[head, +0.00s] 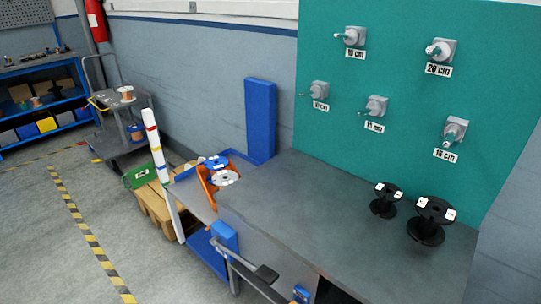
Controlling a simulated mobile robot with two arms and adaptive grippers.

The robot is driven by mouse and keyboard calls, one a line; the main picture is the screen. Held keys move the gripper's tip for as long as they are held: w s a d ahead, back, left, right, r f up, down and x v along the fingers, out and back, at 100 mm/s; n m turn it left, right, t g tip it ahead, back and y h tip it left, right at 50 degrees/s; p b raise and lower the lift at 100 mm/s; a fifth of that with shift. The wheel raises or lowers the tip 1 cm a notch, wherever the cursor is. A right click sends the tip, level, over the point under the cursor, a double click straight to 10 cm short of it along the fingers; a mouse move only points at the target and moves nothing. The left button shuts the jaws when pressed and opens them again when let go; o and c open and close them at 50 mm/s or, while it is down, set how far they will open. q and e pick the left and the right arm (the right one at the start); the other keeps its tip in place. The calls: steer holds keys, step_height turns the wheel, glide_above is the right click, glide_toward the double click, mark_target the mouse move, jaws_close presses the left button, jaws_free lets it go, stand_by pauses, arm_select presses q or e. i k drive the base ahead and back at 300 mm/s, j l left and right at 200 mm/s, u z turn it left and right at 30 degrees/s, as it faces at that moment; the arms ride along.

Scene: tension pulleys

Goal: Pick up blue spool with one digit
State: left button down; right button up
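A blue spool (217,161) lies on a blue cart just left of the grey table, behind a white spool (224,178). Both sit by an orange holder (206,191). White marks show on the blue spool, but they are too small to read. Another spool with blue flanges and a copper-coloured winding (135,132) stands on a trolley further back at the left. Any digit on it cannot be read. Neither of my grippers shows in the head view.
The grey table (300,205) carries two black spools (435,214) (385,199) at its right. A teal board (400,95) with several labelled pulleys stands behind it. Floor at left is open.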

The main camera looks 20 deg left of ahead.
mark_target(215, 164)
steer(key=i+j, duration=0.15)
steer(key=j, duration=0.3)
steer(key=i+j, duration=0.1)
steer(key=j, duration=0.3)
steer(key=i+j, duration=0.15)
steer(key=j, duration=0.3)
steer(key=i+j, duration=0.15)
steer(key=j, duration=0.25)
steer(key=i+j, duration=0.15)
steer(key=j, duration=0.3)
steer(key=i+j, duration=0.1)
steer(key=j, duration=0.3)
steer(key=i+j+z, duration=0.1)
steer(key=j, duration=0.35)
steer(key=i+j, duration=0.2)
steer(key=j, duration=0.2)
